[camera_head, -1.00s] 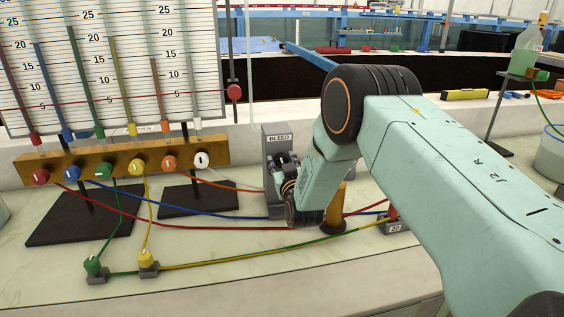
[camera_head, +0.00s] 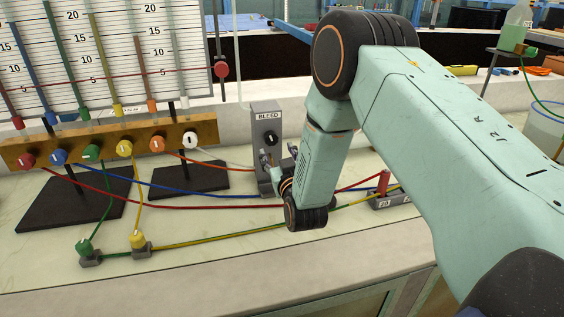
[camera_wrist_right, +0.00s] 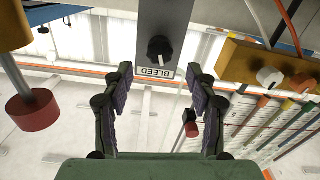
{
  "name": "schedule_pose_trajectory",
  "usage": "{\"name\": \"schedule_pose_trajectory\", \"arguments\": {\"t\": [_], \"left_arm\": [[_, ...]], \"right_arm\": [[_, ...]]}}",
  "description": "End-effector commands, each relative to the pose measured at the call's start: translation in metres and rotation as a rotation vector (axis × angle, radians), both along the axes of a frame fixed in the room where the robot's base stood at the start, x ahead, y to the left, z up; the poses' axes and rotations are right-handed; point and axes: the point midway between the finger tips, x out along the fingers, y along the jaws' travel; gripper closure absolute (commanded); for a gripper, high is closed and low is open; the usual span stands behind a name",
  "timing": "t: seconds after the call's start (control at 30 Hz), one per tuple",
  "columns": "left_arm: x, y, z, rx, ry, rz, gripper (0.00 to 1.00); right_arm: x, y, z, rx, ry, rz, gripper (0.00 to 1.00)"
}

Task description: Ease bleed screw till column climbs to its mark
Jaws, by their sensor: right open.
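The bleed screw, a black knob (camera_head: 270,138), sits on a grey upright block labelled BLEED (camera_head: 264,110). In the right wrist view, which is upside down, the knob (camera_wrist_right: 160,48) shows between and beyond my fingertips. My right gripper (camera_head: 278,160) is open just in front of and below the knob. Its fingers (camera_wrist_right: 160,82) are apart with nothing between them. The gauge board (camera_head: 100,60) carries slanted coloured columns of differing heights, crossed by a thin red line. A red slider (camera_head: 221,69) hangs at the board's right side. My left gripper is out of view.
A wooden manifold (camera_head: 110,143) with several coloured knobs stands below the board. Coloured tubes run across the bench to green (camera_head: 87,250) and yellow (camera_head: 138,242) valves. A red-topped block (camera_head: 384,184) stands right of my forearm.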

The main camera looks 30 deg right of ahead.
Motion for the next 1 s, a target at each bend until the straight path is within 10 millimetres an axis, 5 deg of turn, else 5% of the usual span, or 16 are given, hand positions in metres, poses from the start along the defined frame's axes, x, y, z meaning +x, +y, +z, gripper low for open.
{"name": "schedule_pose_trajectory", "arguments": {"t": [0.33, 1.0], "left_arm": [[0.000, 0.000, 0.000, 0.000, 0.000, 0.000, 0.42], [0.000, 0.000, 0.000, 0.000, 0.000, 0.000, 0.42]], "right_arm": [[-0.038, 0.010, 0.000, -0.001, 0.000, 0.001, 0.42], [-0.040, 0.011, 0.000, -0.001, 0.000, 0.001, 0.42]]}}
